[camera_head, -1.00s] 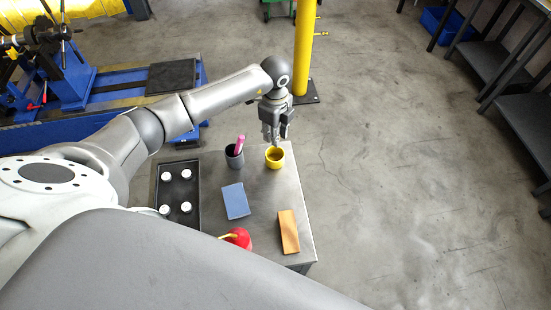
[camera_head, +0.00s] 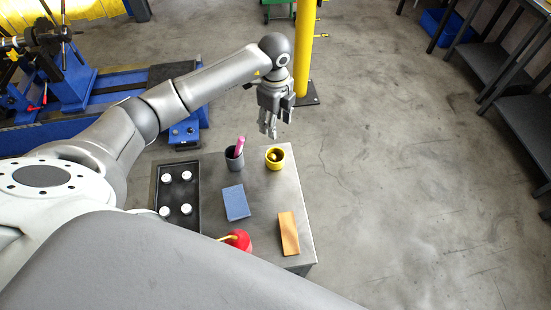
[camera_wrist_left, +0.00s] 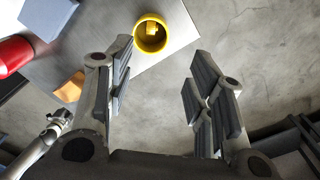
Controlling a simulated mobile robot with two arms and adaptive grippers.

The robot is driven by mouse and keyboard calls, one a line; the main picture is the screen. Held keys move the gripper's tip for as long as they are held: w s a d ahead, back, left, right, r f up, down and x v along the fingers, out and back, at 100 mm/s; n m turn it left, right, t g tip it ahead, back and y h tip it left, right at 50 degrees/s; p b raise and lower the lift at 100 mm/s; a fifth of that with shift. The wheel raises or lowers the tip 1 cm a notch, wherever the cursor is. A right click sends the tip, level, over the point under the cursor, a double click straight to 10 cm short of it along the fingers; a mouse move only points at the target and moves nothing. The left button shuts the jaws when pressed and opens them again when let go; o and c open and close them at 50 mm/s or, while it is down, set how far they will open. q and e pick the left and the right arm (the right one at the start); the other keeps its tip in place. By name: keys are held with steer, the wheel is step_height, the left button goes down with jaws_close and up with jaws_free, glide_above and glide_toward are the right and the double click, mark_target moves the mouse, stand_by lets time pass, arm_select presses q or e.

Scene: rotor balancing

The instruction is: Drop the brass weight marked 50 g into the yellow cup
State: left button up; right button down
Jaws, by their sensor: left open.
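The yellow cup (camera_head: 275,164) stands upright at the far right corner of the table. Inside it lies a brass-coloured weight (camera_head: 274,156); its marking is too small to read. The left wrist view also shows the yellow cup (camera_wrist_left: 137,38) with the brass weight (camera_wrist_left: 152,28) in it. My left gripper (camera_head: 268,130) is above and just behind the cup, open and empty, apart from the cup. Its parted fingers (camera_wrist_left: 160,95) show with nothing between them.
A black tray (camera_head: 179,224) with several white-topped round pieces lies on the table's left. A dark cup (camera_head: 234,163) with a pink marker, a blue block (camera_head: 236,202), an orange block (camera_head: 288,233) and a red container (camera_head: 238,239) stand nearby. A yellow post (camera_head: 303,50) rises behind.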

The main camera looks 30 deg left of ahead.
arm_select(q)
step_height(320, 180, up, 6)
steer(key=shift+s+f, duration=0.1)
stand_by(0.6)
